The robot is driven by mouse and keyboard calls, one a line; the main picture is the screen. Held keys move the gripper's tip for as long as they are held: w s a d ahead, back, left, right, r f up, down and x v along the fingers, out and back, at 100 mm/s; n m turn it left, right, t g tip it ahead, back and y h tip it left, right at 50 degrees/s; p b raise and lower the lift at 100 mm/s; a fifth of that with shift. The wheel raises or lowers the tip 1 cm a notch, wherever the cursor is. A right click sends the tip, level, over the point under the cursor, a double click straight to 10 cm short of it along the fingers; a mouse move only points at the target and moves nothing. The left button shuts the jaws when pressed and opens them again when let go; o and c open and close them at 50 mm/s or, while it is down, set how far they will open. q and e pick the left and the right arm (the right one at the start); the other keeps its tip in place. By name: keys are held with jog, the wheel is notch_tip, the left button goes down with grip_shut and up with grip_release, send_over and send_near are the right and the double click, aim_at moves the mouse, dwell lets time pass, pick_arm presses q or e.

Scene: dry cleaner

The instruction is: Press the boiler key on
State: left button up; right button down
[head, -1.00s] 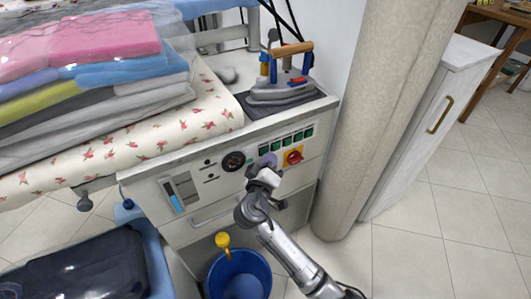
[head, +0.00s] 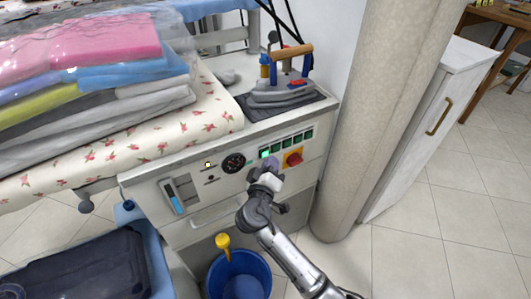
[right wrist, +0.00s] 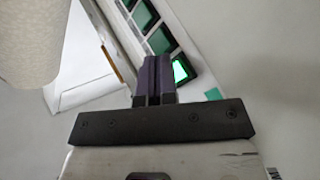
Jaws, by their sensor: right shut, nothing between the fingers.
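The steam station's front panel (head: 223,200) carries a row of dark green keys (head: 287,143). The leftmost key (head: 265,153) glows bright green; in the right wrist view the lit key (right wrist: 181,71) is just right of my fingertips. I cannot read labels, so I cannot tell by name which key is the boiler key. My right gripper (head: 271,162) is shut and empty, its purple fingers at the panel beside the lit key. Contact cannot be told. In the right wrist view the shut fingers (right wrist: 153,62) partly cover the panel. My left gripper is out of view.
A red rotary switch on yellow (head: 293,159) sits right of my gripper, and a dial gauge (head: 234,162) to its left. A small lamp (head: 208,164) glows. An iron (head: 284,90) rests on top. A beige column (head: 372,120) stands close at right; a blue bucket (head: 240,275) is below.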

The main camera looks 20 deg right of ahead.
jog(key=s+d+p, duration=0.1)
jog(key=s+p, duration=0.1)
jog(key=s, duration=0.4)
jog(key=shift+d+p, duration=0.15)
jog(key=shift+p, duration=0.25)
jog(key=shift+w, duration=0.1)
dwell(0.5)
